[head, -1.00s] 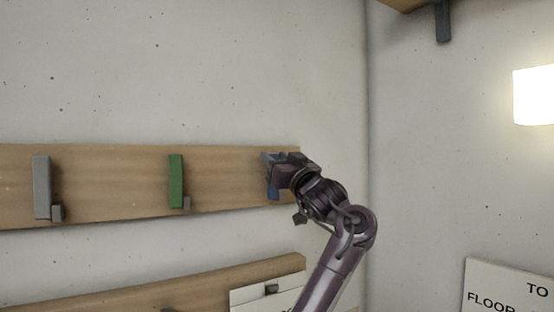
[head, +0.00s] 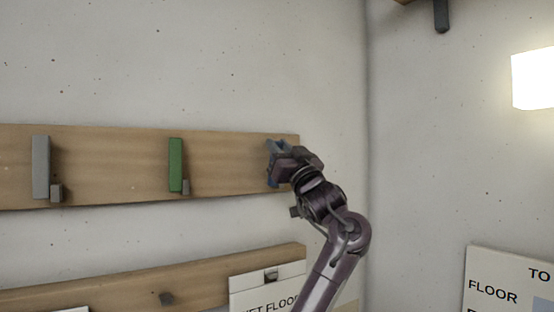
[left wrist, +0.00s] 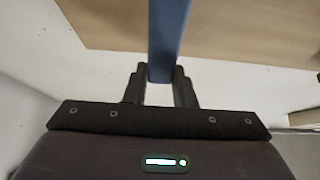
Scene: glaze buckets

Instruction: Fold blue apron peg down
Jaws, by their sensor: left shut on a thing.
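The blue apron peg (head: 272,178) is at the right end of the upper wooden rail, largely hidden behind my left gripper (head: 276,153). In the left wrist view, the blue peg (left wrist: 168,38) is a long flat bar running from the top edge down to my left gripper's fingers (left wrist: 160,76). The two dark fingers are shut on its near end, one on each side. How far the peg leans out from the rail is hard to tell. My right gripper is in neither view.
The upper rail (head: 105,170) also carries a grey peg (head: 41,166) and a green peg (head: 175,165), both upright. Below is a second rail (head: 215,274) with a hanging sign (head: 262,285). The corner and another sign (head: 510,280) are to the right.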

